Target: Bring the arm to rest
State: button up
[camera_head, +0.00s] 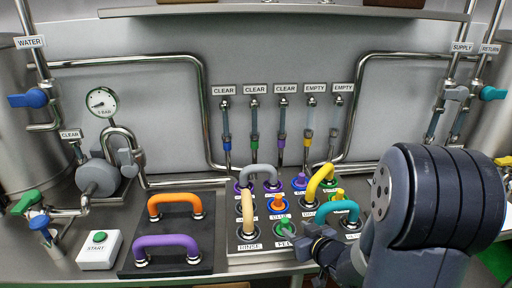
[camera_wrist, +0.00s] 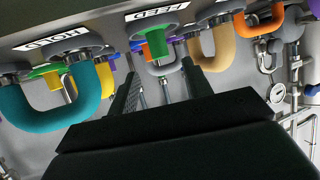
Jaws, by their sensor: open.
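My gripper (camera_head: 318,243) is at the front right of the port panel (camera_head: 240,258), low beside the port labelled FEED. In the wrist view my gripper (camera_wrist: 160,72) is open, with a gap between its two dark fingers. A green plug (camera_wrist: 158,46) at the FEED port shows beyond the fingertips; it also shows in the head view (camera_head: 285,227). Whether a finger touches it I cannot tell. The arm's thick dark links fill the right of the head view and hide part of the bench.
Coloured hose loops stand close by: teal (camera_head: 338,208), yellow (camera_head: 320,180), tan (camera_head: 247,211) and grey (camera_head: 258,172). Orange (camera_head: 175,200) and purple (camera_head: 166,241) loops sit on a black plate (camera_head: 197,266). A white START button box (camera_head: 99,252) is at the left.

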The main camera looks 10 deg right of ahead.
aim_at(287, 223)
jog(key=x, duration=0.8)
jog(key=shift+w+a+f, duration=0.1)
jog(key=shift+w+a, duration=0.05)
jog(key=shift+w, duration=0.15)
notch_tip(287, 223, up, 3)
jog(key=p, duration=0.3)
jog(key=shift+w+f, duration=0.15)
jog(key=shift+f, duration=0.05)
jog(key=shift+r+p, duration=0.55)
jog(key=shift+r, duration=0.1)
